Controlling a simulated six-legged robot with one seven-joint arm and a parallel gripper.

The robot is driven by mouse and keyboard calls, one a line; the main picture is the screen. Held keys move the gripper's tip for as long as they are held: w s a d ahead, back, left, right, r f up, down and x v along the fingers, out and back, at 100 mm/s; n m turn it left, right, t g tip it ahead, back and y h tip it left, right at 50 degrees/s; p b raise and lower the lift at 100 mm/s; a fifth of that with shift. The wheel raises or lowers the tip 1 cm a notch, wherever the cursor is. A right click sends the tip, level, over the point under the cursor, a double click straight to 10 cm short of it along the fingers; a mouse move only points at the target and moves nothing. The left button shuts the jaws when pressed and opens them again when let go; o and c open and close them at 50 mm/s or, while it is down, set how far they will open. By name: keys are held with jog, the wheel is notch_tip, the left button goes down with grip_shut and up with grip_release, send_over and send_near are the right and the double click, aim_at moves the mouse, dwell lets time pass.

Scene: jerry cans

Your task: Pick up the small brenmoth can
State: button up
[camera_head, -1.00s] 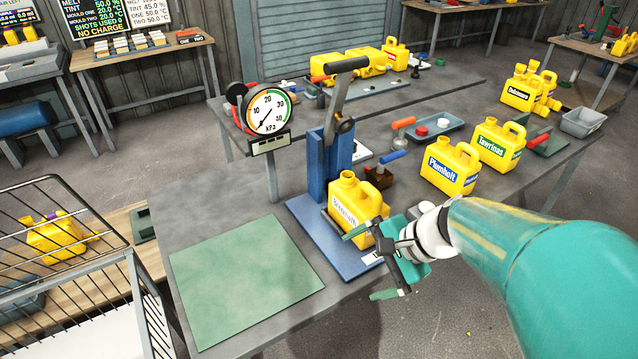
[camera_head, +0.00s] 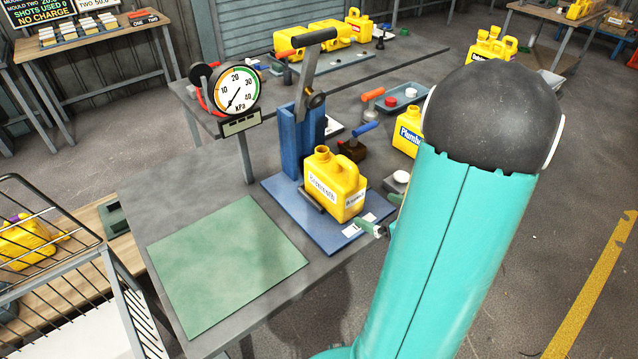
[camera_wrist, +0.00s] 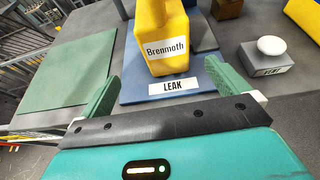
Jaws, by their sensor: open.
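The small yellow Brenmoth can (camera_head: 335,183) stands upright on a blue base plate (camera_head: 312,232), below the lever of a blue press-like stand. Its label faces the wrist camera, where the can (camera_wrist: 162,30) is just ahead and its top is cut off. My gripper (camera_wrist: 160,92) is open and empty in the wrist view, its two green fingers apart with the can beyond them, between their lines. In the head view my arm hides most of the gripper; part of a green finger (camera_head: 368,228) shows right of the base plate.
A dial gauge (camera_head: 238,90) stands behind the plate. A green mat (camera_head: 228,262) lies on the left of the table. A block with a white button (camera_wrist: 268,52) is right of the can. The Plumholt can (camera_head: 408,138) and several other yellow cans stand farther back.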

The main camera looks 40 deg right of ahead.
aim_at(334, 178)
jog(key=x, duration=0.9)
jog(key=d+x, duration=0.1)
jog(key=x, duration=0.3)
jog(key=shift+w+f, duration=0.1)
jog(key=shift+w, duration=0.15)
jog(key=c, duration=1)
jog(key=shift+o, duration=0.2)
